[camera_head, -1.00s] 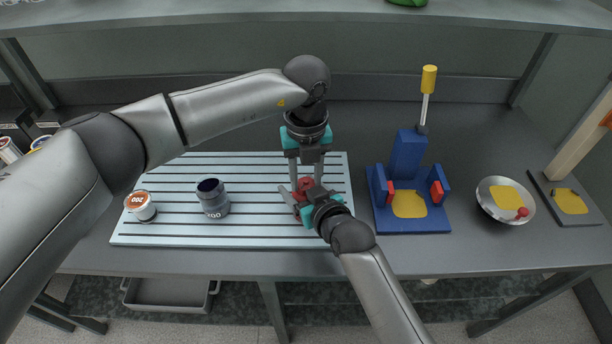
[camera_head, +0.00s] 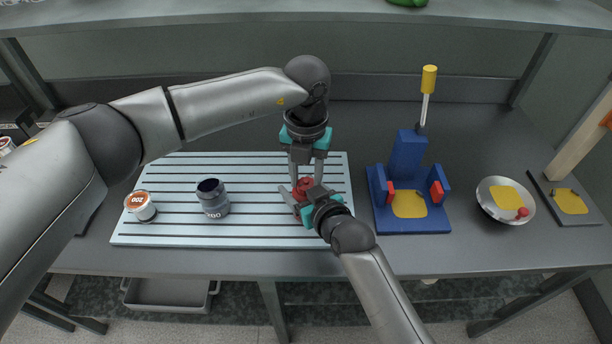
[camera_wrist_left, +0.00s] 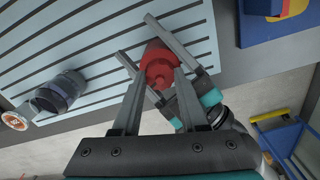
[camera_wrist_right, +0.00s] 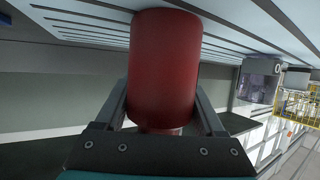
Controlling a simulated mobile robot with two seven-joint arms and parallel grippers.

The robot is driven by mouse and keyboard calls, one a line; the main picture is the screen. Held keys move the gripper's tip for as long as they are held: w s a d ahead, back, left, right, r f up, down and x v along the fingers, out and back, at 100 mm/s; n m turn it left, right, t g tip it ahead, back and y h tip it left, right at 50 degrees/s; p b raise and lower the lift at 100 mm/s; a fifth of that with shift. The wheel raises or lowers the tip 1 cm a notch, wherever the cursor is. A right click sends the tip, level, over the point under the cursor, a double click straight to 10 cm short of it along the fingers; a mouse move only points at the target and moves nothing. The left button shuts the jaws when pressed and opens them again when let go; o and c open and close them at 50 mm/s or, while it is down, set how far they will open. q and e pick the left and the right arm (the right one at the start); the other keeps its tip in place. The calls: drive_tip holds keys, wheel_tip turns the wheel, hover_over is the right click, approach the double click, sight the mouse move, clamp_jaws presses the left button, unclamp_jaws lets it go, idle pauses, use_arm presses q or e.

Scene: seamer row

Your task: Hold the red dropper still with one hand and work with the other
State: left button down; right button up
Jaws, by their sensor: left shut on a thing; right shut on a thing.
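The red dropper (camera_head: 305,185) stands over the right part of the slatted light-blue board (camera_head: 245,235). My left gripper (camera_head: 307,176) comes down from above and is shut on its upper part; the dropper (camera_wrist_left: 158,64) sits between its fingertips in the left wrist view. My right gripper (camera_head: 297,193) reaches in from the front right and is shut on the dropper's side. In the right wrist view the dropper's red body (camera_wrist_right: 165,70) fills the space between the fingers. The fingers hide much of the dropper in the head view.
A dark jar (camera_head: 213,203) and a white jar with an orange lid (camera_head: 140,205) stand left on the board. Right of it are a blue stand (camera_head: 407,155), a metal bowl (camera_head: 487,205) and a dark plate (camera_head: 570,215) with a wooden post.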

sight(306, 183)
use_arm(q)
drive_tip(key=shift+c, duration=2.1)
unclamp_jaws()
wheel_tip(306, 183, up, 12)
